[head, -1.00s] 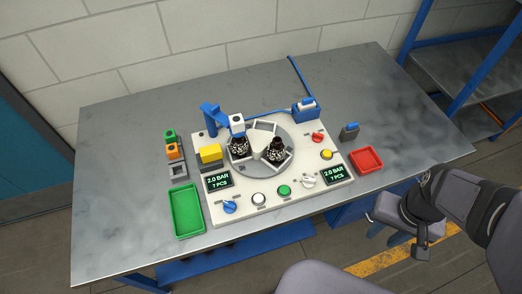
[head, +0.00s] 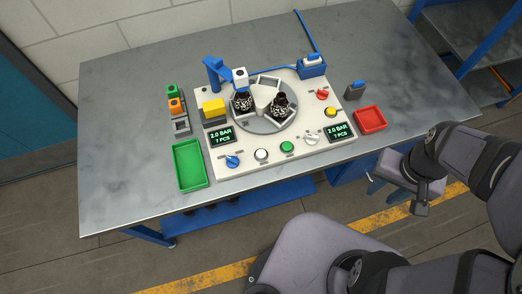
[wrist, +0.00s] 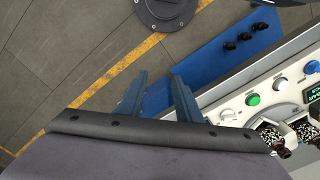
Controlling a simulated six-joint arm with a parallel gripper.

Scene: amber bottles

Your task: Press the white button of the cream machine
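The cream machine (head: 312,121) stands on the grey table. Its white button (head: 261,155) sits on the front edge between a blue knob (head: 232,161) and a green button (head: 287,147). In the wrist view the white button (wrist: 227,115) shows at the right, beside the green button (wrist: 252,99). My gripper (wrist: 160,76) has two blue-grey fingers held apart with nothing between them. In the wrist view it is left of the white button and apart from it. In the head view I cannot make out the fingers.
Two dark bottles (head: 243,102) stand on the machine's round plate. A white knob (head: 311,139) is right of the green button. A green tray (head: 189,166) lies left of the machine, a red tray (head: 370,118) right.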

